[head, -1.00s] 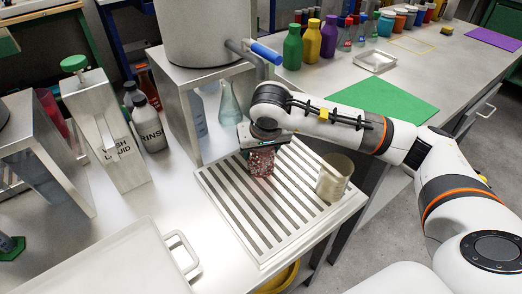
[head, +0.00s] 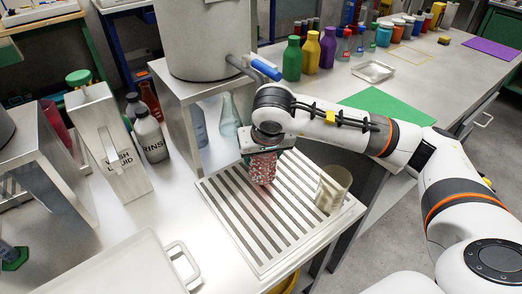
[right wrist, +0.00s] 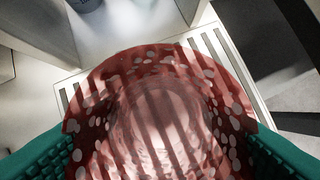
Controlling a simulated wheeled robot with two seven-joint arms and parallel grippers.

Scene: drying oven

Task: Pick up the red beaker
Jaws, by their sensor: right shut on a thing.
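The red beaker (head: 262,170) is see-through with pale spots. It is over the slatted drying rack (head: 230,215); I cannot tell how far its base is above the slats. My right gripper (head: 262,153) is shut on it from above. In the right wrist view the beaker (right wrist: 160,110) fills the middle, between the green finger pads at both lower corners. My left gripper is not in view.
A cream beaker (head: 333,188) stands on the right side of the rack. A steel stand with a tank (head: 205,40) and blue-handled tap (head: 266,68) rises behind, with a glass flask (head: 229,115) beside it. A green mat (head: 390,108) lies at right.

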